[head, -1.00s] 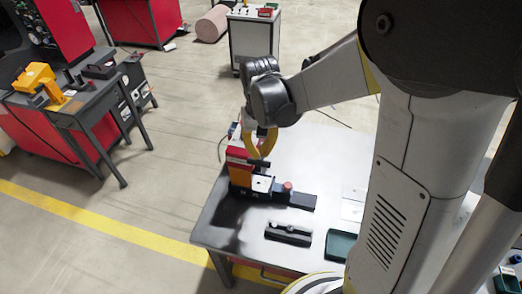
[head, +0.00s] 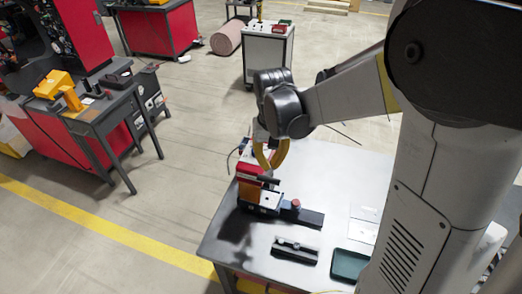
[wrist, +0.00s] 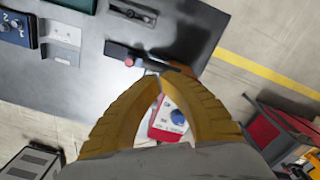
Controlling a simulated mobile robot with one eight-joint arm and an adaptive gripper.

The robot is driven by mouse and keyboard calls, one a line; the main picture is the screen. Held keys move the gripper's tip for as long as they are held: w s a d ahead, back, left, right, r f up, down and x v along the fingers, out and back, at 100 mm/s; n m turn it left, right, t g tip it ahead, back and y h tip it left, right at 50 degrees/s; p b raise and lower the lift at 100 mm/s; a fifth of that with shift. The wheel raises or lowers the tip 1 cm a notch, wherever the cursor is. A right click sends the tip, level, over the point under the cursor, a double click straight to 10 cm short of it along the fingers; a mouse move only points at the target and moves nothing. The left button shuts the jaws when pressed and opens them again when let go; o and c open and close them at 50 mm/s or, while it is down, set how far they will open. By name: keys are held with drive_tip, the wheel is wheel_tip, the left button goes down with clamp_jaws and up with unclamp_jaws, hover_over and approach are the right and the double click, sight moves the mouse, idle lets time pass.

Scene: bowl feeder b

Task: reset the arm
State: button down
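My gripper (head: 270,165) hangs over the near left part of the grey table (head: 325,165), just above and behind a red and orange device (head: 250,172). In the wrist view its two curved yellow fingers (wrist: 164,80) arch together and their tips appear to meet. Nothing shows held between them. The device's red top with a blue knob (wrist: 178,117) shows through the gap between the fingers, below them. Whether a finger touches the device is hard to tell.
A black slotted block (head: 296,249) and a dark green tray (head: 349,265) lie on the table's front part. A white cabinet (head: 268,55) stands behind. A red workstation with a grey bench (head: 95,115) is at left. Open floor lies between.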

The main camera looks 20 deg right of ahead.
drive_tip(key=s+f+n+t+b, duration=0.1)
drive_tip(key=s+f+t+b, duration=0.6)
drive_tip(key=s+b, duration=0.5)
drive_tip(key=f+b, duration=0.1)
drive_tip(key=b, duration=0.6)
drive_tip(key=shift+s+f, duration=0.3)
drive_tip(key=shift+s, duration=0.1)
